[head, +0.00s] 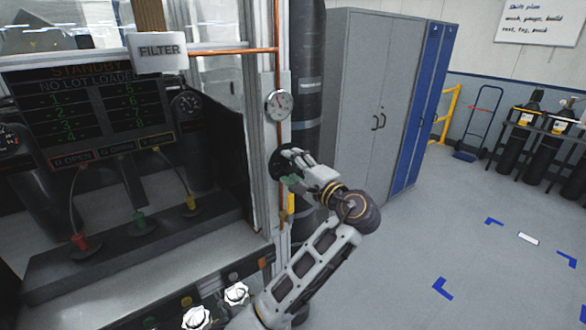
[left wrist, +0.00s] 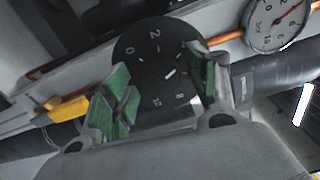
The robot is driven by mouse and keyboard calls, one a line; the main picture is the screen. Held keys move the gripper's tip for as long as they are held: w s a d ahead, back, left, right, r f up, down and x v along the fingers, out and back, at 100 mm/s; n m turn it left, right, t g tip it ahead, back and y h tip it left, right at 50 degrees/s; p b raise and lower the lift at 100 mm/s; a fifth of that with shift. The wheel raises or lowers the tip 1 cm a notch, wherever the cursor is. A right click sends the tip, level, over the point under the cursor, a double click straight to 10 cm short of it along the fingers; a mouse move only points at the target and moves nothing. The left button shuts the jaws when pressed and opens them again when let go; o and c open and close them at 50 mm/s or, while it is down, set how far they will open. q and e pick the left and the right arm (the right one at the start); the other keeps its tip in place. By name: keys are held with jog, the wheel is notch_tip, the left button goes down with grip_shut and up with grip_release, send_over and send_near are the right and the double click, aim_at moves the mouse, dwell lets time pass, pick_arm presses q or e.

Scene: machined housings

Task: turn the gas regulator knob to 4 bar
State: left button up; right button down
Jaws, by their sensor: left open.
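The regulator knob (head: 281,160) is a round black disc on the copper pipe at the cabinet's right post. In the left wrist view the knob (left wrist: 150,48) shows a dial face with white numbers, among them 0, 2, 8 and 10, and a short white line near its middle. My left gripper (head: 294,172) is at the knob. In the left wrist view its green-padded fingers (left wrist: 162,88) are open, one on each side of the dial; whether they touch it I cannot tell. My right gripper is not in view.
A round pressure gauge (head: 278,105) with a red needle (left wrist: 288,17) sits above the knob. Copper pipe (head: 277,70) runs along the post. The glazed cabinet with a STANDBY display (head: 85,105) is left; grey lockers (head: 365,100) stand behind.

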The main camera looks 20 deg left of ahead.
pick_arm(q)
jog(key=v, duration=0.7)
jog(key=shift+s+d, duration=0.15)
jog(key=shift+d, duration=0.05)
dwell(0.3)
